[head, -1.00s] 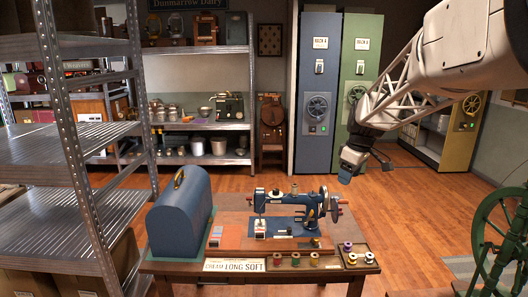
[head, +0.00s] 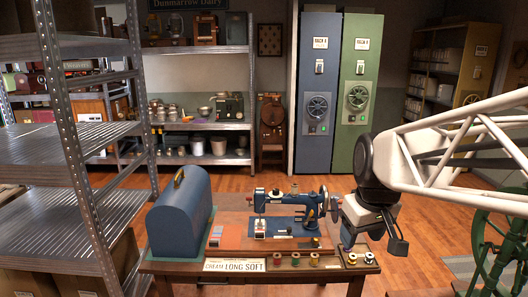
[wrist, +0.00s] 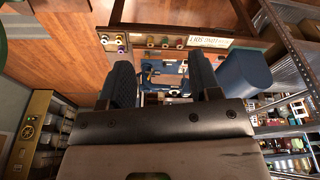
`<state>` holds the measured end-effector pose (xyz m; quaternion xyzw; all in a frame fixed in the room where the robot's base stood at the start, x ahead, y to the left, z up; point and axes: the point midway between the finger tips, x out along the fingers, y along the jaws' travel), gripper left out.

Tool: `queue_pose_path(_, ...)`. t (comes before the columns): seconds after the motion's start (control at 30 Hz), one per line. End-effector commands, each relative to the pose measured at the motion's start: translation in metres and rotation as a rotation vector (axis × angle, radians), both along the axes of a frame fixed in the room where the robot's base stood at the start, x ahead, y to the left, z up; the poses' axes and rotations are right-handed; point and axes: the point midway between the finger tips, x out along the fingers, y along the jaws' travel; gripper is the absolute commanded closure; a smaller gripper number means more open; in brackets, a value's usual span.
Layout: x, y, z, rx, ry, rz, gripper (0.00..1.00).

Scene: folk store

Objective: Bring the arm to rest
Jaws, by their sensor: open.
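My gripper (head: 374,240) is at the right end of the table in the head view, in front of the sewing machine's handwheel side. It is open, with nothing between its fingers. In the wrist view my gripper (wrist: 162,82) shows two dark fingers apart, with the blue sewing machine (wrist: 165,72) beyond them. In the head view the sewing machine (head: 290,212) stands upright on the wooden table (head: 170,267). My white lattice arm reaches in from the right.
A blue domed case (head: 180,220) stands at the table's left. Metal shelving (head: 75,145) stands left; a green wheeled machine (head: 490,245) stands right. Floor behind the table is clear.

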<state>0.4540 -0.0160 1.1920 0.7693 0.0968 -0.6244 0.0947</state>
Motion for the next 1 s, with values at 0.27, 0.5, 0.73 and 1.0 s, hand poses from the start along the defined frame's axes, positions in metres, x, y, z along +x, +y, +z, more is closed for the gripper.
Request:
queue_pose_path(0.27, -0.078, 0.008, -0.024, 0.01, -0.013, -0.153, 0.43)
queue_pose_path(0.5, -0.124, 0.011, -0.046, 0.019, -0.023, -0.255, 0.43)
queue_pose_path(0.73, -0.139, 0.012, -0.054, 0.023, -0.026, -0.291, 0.43)
queue_pose_path(1.0, -0.139, 0.012, -0.054, 0.022, -0.026, -0.291, 0.43)
